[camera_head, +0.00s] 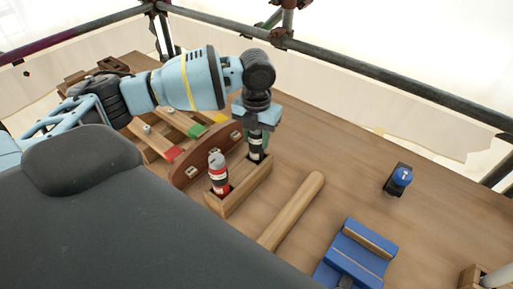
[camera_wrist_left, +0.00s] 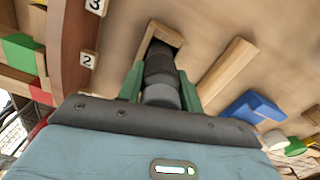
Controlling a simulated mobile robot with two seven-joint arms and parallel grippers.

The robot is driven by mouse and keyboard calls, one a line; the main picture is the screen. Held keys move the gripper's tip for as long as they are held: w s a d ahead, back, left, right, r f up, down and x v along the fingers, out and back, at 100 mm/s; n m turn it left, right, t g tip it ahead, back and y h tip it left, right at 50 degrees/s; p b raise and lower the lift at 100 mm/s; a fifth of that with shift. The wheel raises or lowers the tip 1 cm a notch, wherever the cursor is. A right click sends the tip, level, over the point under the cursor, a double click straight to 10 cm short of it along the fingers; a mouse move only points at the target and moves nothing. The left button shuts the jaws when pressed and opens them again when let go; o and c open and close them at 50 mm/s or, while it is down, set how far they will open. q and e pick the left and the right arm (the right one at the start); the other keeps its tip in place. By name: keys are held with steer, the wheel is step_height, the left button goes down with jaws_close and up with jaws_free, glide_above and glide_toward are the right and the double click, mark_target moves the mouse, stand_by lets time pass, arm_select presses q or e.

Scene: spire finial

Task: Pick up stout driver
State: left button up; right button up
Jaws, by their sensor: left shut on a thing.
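A wooden holder (camera_head: 240,188) stands on the wooden table with two drivers in its slots. A black driver (camera_head: 256,143) with a pale band stands upright in the far slot. A red driver (camera_head: 219,178) with a grey top stands in the near slot. My left gripper (camera_head: 262,133) points down from above and is shut on the black driver. In the left wrist view, the black driver (camera_wrist_left: 160,72) sits between the green fingers, its lower end at the holder's square opening (camera_wrist_left: 165,32). I cannot tell whether it has lifted at all. My right gripper is out of view.
A curved brown board (camera_head: 205,155) with number tags stands beside the holder. Coloured blocks lie beyond it. A wooden bar (camera_head: 292,210), a blue block stand (camera_head: 358,252) and a blue-topped knob (camera_head: 401,178) are to the right. The table between bar and knob is clear.

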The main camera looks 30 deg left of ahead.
arm_select(q)
steer(key=shift+c, duration=1.4)
steer(key=shift+r, duration=0.1)
